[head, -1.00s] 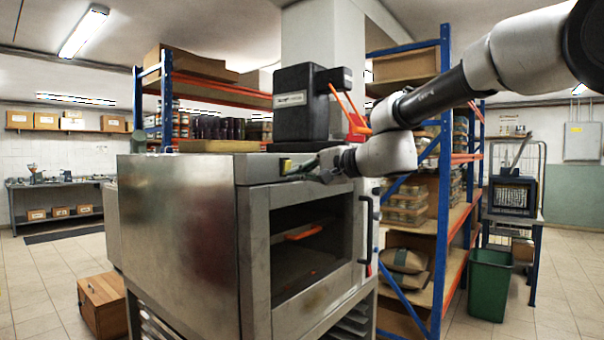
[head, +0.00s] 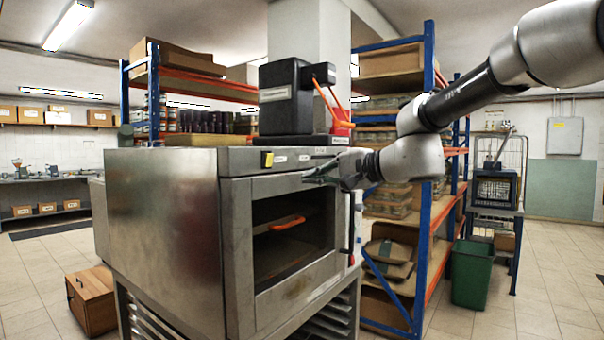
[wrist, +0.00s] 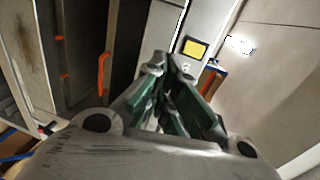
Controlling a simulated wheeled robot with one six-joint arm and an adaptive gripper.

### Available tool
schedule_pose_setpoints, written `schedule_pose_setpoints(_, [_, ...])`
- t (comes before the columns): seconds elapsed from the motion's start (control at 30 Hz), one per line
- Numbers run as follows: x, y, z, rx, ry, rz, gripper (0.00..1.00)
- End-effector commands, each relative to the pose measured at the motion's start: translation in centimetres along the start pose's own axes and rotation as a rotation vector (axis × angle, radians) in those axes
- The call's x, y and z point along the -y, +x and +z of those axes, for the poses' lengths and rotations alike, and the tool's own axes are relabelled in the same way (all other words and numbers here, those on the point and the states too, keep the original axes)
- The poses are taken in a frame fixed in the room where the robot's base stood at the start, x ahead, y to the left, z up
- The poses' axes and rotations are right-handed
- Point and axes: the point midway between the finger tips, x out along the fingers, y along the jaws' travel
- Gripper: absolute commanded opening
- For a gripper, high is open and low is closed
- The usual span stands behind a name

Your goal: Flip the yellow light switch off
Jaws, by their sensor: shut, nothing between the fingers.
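The yellow light switch (head: 267,159) is a small yellow square on a dark surround. It sits on the front top strip of the steel oven (head: 170,215), near its left corner. It also shows in the wrist view (wrist: 195,48), just past my fingertips. My gripper (head: 310,176) is in front of the oven's top strip, to the right of the switch and apart from it. In the wrist view my fingers (wrist: 168,64) are shut and hold nothing. I cannot tell which way the switch is set.
An orange handle (head: 287,223) shows in the oven opening. A black machine with a red-orange lever (head: 286,98) stands on top of the oven. Blue-and-orange shelving (head: 428,150) stands behind to the right, with a green bin (head: 471,275) beside it. A wooden box (head: 92,300) is at lower left.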

Motion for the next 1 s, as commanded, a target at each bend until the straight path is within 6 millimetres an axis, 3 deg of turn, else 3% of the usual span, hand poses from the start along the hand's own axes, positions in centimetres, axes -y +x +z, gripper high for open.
schedule_pose_setpoints(0.23, [-1.1,-2.8,0.0,-0.001,0.000,0.000,0.00])
schedule_pose_setpoints(0.73, [-1.9,-3.3,0.3,0.017,-0.001,0.023,0.00])
schedule_pose_setpoints(0.77, [-2.7,-3.5,0.4,0.027,-0.012,0.048,0.00])
schedule_pose_setpoints(0.87, [-7.5,-4.9,1.1,0.078,-0.066,0.190,0.00])
schedule_pose_setpoints(0.97, [-13.7,-9.3,2.5,0.147,-0.178,0.396,0.00])
schedule_pose_setpoints(1.0, [-16.0,-11.8,2.9,0.171,-0.233,0.487,0.00])
